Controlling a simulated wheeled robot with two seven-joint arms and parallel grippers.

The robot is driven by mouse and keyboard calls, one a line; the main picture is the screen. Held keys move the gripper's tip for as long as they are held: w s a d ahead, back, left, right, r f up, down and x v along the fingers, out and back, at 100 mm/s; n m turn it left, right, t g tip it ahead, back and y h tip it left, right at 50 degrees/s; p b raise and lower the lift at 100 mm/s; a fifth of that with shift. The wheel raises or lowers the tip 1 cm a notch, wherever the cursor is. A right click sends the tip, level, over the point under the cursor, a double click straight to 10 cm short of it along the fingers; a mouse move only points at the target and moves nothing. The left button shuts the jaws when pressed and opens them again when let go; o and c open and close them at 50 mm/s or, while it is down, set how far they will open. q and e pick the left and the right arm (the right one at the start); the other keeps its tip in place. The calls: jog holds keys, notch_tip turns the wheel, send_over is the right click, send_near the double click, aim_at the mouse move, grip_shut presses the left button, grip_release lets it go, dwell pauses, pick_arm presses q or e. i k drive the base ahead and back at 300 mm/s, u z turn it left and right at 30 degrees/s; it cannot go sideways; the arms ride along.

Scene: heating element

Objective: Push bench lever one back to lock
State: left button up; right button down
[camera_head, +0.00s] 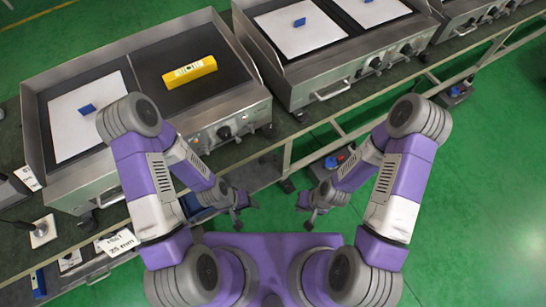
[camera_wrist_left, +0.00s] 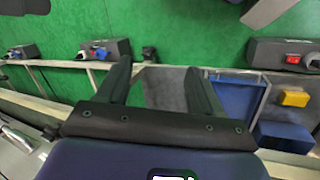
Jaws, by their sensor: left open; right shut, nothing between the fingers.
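What looks like a bench lever, a dark rod on a pale square plate (camera_head: 42,232), is at the far left of the bench in the head view. I cannot tell whether it is locked. My left gripper (camera_head: 240,207) is well to its right, in front of the bench and touching nothing. In the left wrist view its two dark fingers (camera_wrist_left: 158,85) stand apart with nothing between them. My right gripper (camera_head: 311,206) is shut and empty, right of the left one. The lever does not clearly show in the left wrist view.
A griddle (camera_head: 262,97) holding a yellow block (camera_head: 190,72) stands behind my left arm. A second griddle (camera_head: 284,84) is to its right. Label cards (camera_head: 117,242) lie near the lever. A blue bin (camera_wrist_left: 238,97) is below the bench.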

aim_at(271, 159)
jog(key=k, duration=1.3)
jog(key=z, duration=0.85)
jog(key=i, duration=1.7)
jog(key=u, duration=0.8)
